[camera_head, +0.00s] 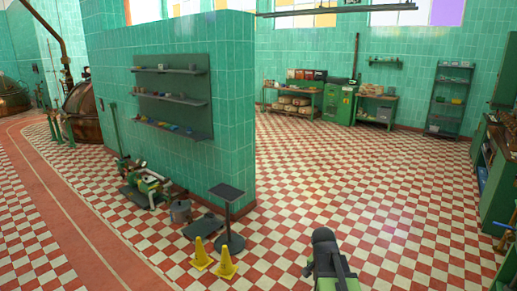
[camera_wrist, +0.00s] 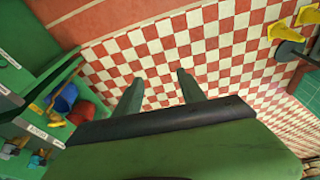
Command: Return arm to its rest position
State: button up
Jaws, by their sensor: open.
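My gripper (camera_wrist: 158,88) shows in the wrist view with its two green fingers spread apart. Only checkered floor shows between and beyond them, so it is open and empty. In the head view, part of my own arm (camera_head: 325,262) shows at the bottom, right of centre, over the floor. The fingers cannot be made out in the head view. Nothing touches the fingers in the wrist view.
Two yellow cones (camera_head: 227,264) and a black pedestal stand (camera_head: 228,215) are left of my arm, near the green tiled partition (camera_head: 235,120). A green shelf unit (camera_wrist: 30,135) with a blue bucket (camera_wrist: 66,98) is at left in the wrist view. Open checkered floor (camera_head: 370,190) lies ahead.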

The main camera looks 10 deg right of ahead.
jog(key=s+a+n+y, duration=0.1)
jog(key=s+a+n, duration=0.1)
jog(key=a+n, duration=0.3)
jog(key=s+a+n+g+y, duration=0.1)
jog(key=s+a+n, duration=0.2)
jog(key=a, duration=0.9)
jog(key=shift+s+f+n, duration=0.25)
jog(key=shift+f+n, duration=0.05)
jog(key=shift+n, duration=0.8)
